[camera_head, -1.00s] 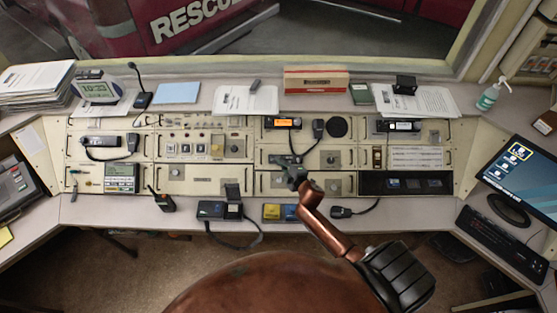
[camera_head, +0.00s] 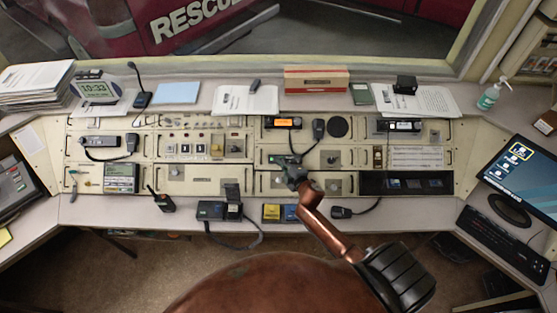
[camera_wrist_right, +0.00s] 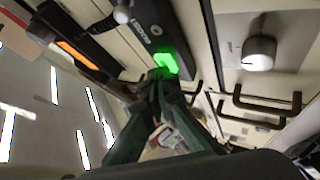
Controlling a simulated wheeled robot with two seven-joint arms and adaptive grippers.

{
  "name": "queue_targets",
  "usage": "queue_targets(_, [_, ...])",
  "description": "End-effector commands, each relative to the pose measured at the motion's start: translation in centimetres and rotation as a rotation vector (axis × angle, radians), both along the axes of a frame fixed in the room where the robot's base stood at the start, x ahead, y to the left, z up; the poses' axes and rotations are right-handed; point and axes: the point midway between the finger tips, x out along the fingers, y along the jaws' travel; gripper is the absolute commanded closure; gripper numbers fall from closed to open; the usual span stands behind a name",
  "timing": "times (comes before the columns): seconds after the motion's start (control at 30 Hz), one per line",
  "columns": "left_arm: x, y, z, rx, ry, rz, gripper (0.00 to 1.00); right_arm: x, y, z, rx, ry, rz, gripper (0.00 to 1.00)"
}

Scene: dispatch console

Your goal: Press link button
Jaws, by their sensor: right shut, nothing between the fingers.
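My right gripper (camera_head: 285,159) is over the middle of the console panel (camera_head: 203,187) in the head view. Its fingers are shut with nothing between them. In the right wrist view, the fingertips (camera_wrist_right: 160,76) are right at a glowing green button (camera_wrist_right: 167,62), touching it or very close. The button sits on a dark strip with white lettering that I cannot read clearly. It is probably the link button. My left gripper is not in view.
A round knob (camera_wrist_right: 258,53) and black handles (camera_wrist_right: 266,100) are near the fingers in the wrist view. A monitor (camera_head: 521,174) stands at the right.

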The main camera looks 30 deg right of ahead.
Motion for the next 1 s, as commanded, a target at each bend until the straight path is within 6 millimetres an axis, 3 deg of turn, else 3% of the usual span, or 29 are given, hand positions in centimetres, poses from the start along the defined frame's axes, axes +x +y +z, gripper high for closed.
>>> queue_targets(0.2, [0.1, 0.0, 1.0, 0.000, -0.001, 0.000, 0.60, -0.4, 0.2, 0.9, 0.000, 0.000, -0.001, 1.00])
queue_targets(0.57, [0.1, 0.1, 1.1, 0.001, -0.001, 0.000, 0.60, -0.5, 0.3, 0.9, 0.000, 0.000, 0.000, 1.00])
queue_targets(1.0, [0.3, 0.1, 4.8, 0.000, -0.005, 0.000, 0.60, -2.2, 1.3, 4.3, 0.001, 0.000, 0.000, 1.00])
